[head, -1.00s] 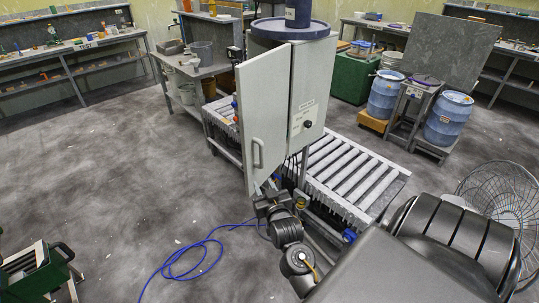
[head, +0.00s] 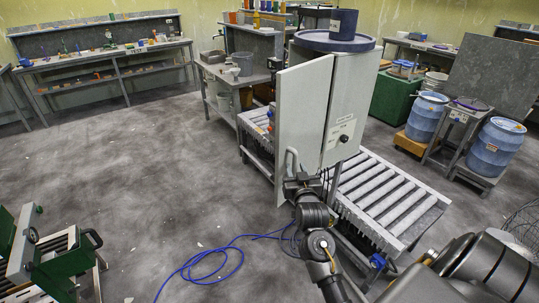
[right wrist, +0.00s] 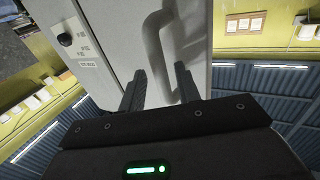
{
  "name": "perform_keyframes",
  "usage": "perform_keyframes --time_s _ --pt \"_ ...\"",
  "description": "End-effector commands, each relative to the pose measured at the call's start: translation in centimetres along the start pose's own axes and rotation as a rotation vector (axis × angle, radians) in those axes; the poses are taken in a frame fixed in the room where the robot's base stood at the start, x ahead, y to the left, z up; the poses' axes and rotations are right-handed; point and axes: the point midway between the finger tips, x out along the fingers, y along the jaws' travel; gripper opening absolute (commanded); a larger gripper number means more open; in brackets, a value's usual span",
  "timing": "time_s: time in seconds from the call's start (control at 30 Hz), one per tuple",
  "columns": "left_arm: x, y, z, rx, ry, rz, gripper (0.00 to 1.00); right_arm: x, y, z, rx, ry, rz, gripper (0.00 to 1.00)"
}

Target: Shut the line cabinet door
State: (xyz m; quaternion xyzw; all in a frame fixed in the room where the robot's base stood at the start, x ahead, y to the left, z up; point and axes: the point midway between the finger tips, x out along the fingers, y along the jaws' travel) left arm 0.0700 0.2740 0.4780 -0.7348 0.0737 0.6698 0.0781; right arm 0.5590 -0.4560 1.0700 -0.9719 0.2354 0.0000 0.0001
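The line cabinet (head: 345,105) is a pale grey box on the roller conveyor, with a knob and label on one face. Its door (head: 303,115) stands swung out at an angle from that face; it also shows in the right wrist view (right wrist: 118,25). The door's bar handle (head: 291,160) is near its lower left edge. My right gripper (head: 298,178) is at the lower end of the handle. In the right wrist view the two fingers are apart, and the handle (right wrist: 155,45) runs down to the gap between them. I cannot tell whether they touch it. My left gripper is not in view.
The roller conveyor (head: 395,200) runs under the cabinet. A blue hose (head: 215,262) lies on the floor at the front. A green machine (head: 60,265) stands at the lower left. Blue drums (head: 495,147) stand at the right. The floor left of the cabinet is clear.

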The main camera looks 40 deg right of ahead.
Motion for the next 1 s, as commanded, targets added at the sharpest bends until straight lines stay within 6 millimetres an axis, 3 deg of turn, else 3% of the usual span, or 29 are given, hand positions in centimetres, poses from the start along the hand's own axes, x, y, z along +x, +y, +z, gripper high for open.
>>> perform_keyframes --time_s 0.07,0.33,0.53,1.0 --pt "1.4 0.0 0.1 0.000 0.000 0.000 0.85 1.3 0.0 0.4 0.001 0.004 0.000 0.33" --pt "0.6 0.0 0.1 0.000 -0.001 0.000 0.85 0.9 0.0 0.0 0.000 0.001 -0.001 0.00" --pt "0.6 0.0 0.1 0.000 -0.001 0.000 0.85 1.5 -0.6 0.0 0.001 0.001 -0.001 0.00" --pt "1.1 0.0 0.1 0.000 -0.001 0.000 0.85 5.0 -3.7 -0.2 0.001 0.005 -0.001 0.00"
